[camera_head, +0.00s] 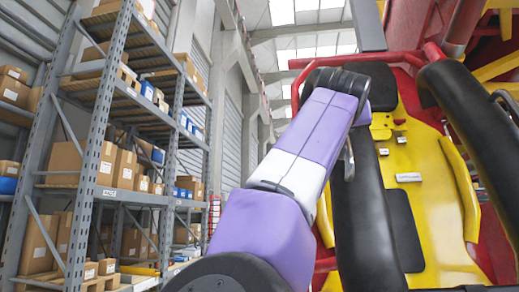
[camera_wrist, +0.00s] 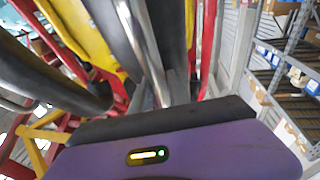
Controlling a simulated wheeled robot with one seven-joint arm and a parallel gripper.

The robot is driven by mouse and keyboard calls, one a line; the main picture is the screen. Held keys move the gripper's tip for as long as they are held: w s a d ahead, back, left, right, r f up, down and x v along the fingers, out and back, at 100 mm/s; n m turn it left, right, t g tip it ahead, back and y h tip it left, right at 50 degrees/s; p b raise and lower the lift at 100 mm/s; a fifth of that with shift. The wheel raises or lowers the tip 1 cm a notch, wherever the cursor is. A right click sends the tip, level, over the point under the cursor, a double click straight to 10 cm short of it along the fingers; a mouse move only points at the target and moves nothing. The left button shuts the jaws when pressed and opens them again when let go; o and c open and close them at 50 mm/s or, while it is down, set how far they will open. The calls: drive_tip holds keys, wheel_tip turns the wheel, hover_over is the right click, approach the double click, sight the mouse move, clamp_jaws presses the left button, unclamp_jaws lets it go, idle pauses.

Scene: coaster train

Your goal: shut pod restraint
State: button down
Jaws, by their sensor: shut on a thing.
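The pod's restraint shows in the head view as thick black padded bars, one (camera_head: 368,215) beside my arm and one (camera_head: 478,125) at the right. They stand in front of the yellow seat (camera_head: 440,185), with a gap between them and the seat back. A thin metal handle (camera_head: 348,158) runs along the near bar. In the wrist view the metal handle (camera_wrist: 143,45) runs down to my gripper (camera_wrist: 172,95), which is shut on it. The fingertips are mostly hidden behind the purple gripper body. Whether the restraint is latched cannot be told.
A red tube frame (camera_head: 405,57) and yellow beams surround the seat. Grey shelving (camera_head: 100,110) with cardboard boxes stands at the left, and it also shows at the right in the wrist view (camera_wrist: 285,75). The aisle between shelving and pod looks free.

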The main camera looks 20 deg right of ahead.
drive_tip(key=w+d+f+t+h+b, duration=0.1)
drive_tip(key=w+d+f+b, duration=0.1)
drive_tip(key=f, duration=0.4)
drive_tip(key=shift+w+b, duration=0.3)
drive_tip(key=shift+w, duration=0.45)
drive_tip(key=shift+d, duration=0.1)
drive_tip(key=c, duration=1.3)
unclamp_jaws()
drive_tip(key=v, duration=0.8)
drive_tip(key=shift+b, duration=0.4)
drive_tip(key=shift+d, duration=0.1)
